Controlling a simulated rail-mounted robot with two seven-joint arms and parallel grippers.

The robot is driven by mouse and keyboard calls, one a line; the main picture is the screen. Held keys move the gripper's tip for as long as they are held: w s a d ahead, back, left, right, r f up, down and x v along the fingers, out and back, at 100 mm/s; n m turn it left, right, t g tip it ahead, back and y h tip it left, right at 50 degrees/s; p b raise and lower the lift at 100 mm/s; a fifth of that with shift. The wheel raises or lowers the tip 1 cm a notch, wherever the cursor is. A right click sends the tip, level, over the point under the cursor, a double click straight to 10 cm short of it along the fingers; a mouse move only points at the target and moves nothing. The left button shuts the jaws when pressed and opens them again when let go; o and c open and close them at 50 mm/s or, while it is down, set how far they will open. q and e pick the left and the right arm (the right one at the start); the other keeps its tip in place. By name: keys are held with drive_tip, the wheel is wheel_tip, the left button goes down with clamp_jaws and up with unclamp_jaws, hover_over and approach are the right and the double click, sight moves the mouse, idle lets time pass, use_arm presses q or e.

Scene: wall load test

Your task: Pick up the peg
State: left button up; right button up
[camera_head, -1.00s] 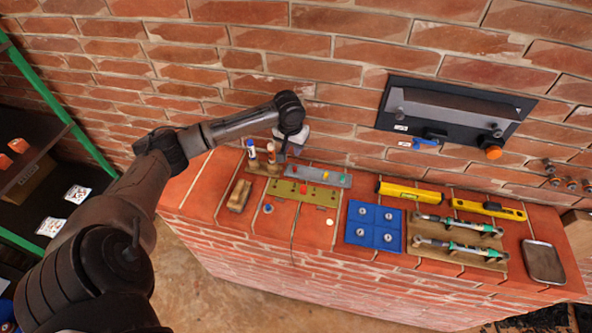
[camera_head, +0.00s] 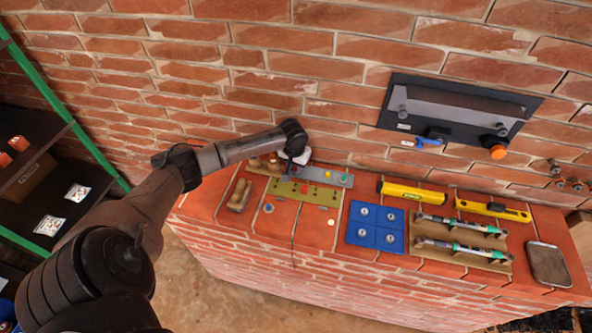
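An olive board (camera_head: 290,190) with holes lies on the brick ledge, with a red peg-like piece (camera_head: 304,188) on it. Behind it a grey strip (camera_head: 335,180) carries a small yellow piece (camera_head: 327,173) and a green piece (camera_head: 344,177). I cannot tell which piece is the peg. My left gripper (camera_head: 297,157) is at the back of the ledge, low by the left end of the grey strip. It is small and partly hidden by its own wrist, so its fingers and any grip are unclear. My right gripper is not in view.
A wooden holder (camera_head: 239,195), a blue tray (camera_head: 375,236), a wooden rack (camera_head: 461,253) with two tools, yellow levels (camera_head: 412,194) and a grey dish (camera_head: 546,264) share the ledge. The brick wall stands close behind, with a black panel (camera_head: 455,112) on it.

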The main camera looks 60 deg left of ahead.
use_arm(q)
drive_tip(key=shift+f, duration=0.3)
clamp_jaws()
drive_tip(key=shift+r, duration=0.1)
